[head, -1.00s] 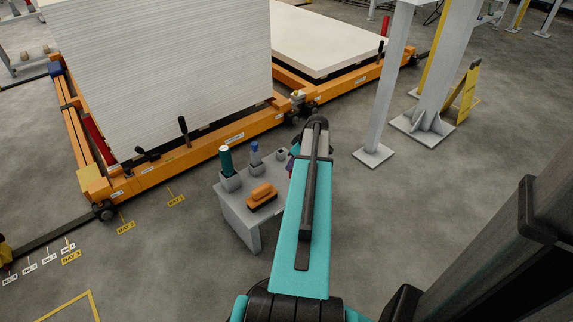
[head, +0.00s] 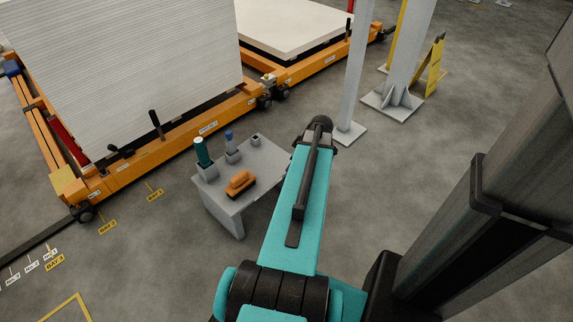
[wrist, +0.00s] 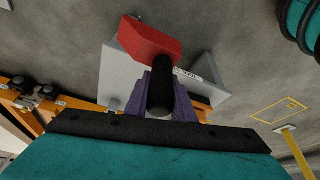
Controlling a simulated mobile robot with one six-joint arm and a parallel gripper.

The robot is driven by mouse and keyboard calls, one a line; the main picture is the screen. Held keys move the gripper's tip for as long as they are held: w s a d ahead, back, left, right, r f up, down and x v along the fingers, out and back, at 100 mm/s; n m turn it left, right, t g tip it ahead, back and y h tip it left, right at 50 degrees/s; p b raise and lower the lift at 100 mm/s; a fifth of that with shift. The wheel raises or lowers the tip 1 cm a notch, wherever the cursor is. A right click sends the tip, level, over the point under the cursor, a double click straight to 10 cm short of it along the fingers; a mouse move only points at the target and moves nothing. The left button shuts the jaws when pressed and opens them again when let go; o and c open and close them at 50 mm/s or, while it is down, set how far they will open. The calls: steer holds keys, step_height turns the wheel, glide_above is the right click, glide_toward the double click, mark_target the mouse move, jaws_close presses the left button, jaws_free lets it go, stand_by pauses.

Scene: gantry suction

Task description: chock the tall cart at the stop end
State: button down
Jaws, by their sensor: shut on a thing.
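The tall cart (head: 180,150) is an orange frame on black wheels, bearing a high stack of white sheets (head: 125,75), at the upper left of the head view. In the wrist view my gripper (wrist: 160,92) has purple fingers shut on the black handle of a red block (wrist: 150,40), seemingly the chock. The block is in the air beyond the fingertips, well apart from the tall cart. In the head view my arm hides the gripper and the block.
A small grey table (head: 262,160) left of my arm holds an orange-topped brush (head: 240,183), a green cylinder (head: 202,150) and a blue one (head: 230,140). A lower cart (head: 320,62) stands behind. A grey post (head: 352,90) stands right. Floor at lower left is mostly clear.

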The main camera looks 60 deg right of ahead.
stand_by(0.5)
steer(key=shift+w+r, duration=0.1)
steer(key=w+a+r, duration=0.6)
steer(key=w+a, duration=0.1)
steer(key=w, duration=0.3)
steer(key=w+a+r, duration=0.6)
steer(key=w, duration=0.4)
steer(key=w+a+r, duration=0.6)
steer(key=w+a, duration=0.1)
steer(key=w, duration=0.3)
steer(key=w+a+r, duration=0.3)
steer(key=a+r, duration=0.3)
steer(key=a, duration=0.5)
steer(key=w+a+r, duration=0.3)
steer(key=a+r, duration=0.3)
steer(key=a, duration=0.6)
steer(key=w+a+r, duration=0.3)
steer(key=a+r, duration=0.4)
steer(key=a, duration=0.5)
steer(key=shift+a, duration=0.2)
